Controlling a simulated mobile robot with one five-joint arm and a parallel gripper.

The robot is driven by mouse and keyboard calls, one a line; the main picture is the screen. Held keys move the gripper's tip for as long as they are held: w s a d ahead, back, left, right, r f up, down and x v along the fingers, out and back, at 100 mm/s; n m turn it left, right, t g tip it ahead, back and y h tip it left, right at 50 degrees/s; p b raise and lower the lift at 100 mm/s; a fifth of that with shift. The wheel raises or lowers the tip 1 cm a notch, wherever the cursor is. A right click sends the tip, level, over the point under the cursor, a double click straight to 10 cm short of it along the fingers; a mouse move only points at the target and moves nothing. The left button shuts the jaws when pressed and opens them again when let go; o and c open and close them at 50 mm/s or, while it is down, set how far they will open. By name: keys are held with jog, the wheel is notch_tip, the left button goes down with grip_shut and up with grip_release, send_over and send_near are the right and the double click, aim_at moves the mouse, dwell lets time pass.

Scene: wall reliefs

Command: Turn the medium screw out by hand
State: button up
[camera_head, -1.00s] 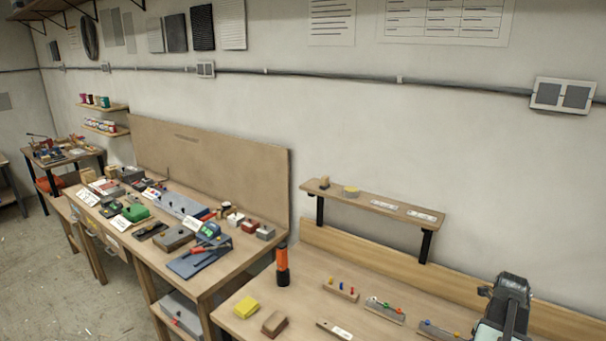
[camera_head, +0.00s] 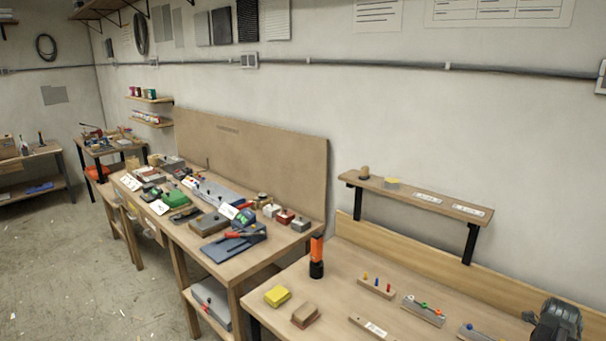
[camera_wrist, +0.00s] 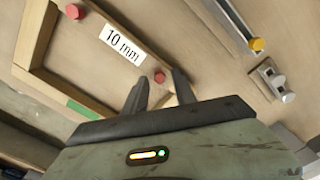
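My gripper (camera_wrist: 160,92) shows in the wrist view with its two dark fingers apart and nothing visible between them. Just past the fingertips is a red knob (camera_wrist: 159,76) on a pale board. I cannot tell which piece is the medium screw. In the head view, a wooden block with small coloured pegs (camera_head: 376,288) and a grey block with coloured heads (camera_head: 424,313) stand on the near bench. A third block with a blue piece (camera_head: 473,331) is cut by the lower edge. My arm shows at the lower right; its fingers cannot be made out there.
The wrist view shows a "10 mm" label (camera_wrist: 122,44), a second red knob (camera_wrist: 75,11), a yellow-ended rod (camera_wrist: 257,44) and a metal fitting (camera_wrist: 270,78). On the near bench stand an orange-black torch (camera_head: 316,258), a yellow block (camera_head: 278,295) and a brown block (camera_head: 305,315).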

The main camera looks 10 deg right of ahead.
grip_shut()
jog(key=n, duration=0.3)
jog(key=shift+w+n, duration=0.1)
jog(key=shift+n, duration=1)
jog(key=n, duration=0.2)
jog(key=shift+n, duration=1.6)
jog(key=n, duration=0.4)
jog(key=shift+n, duration=0.6)
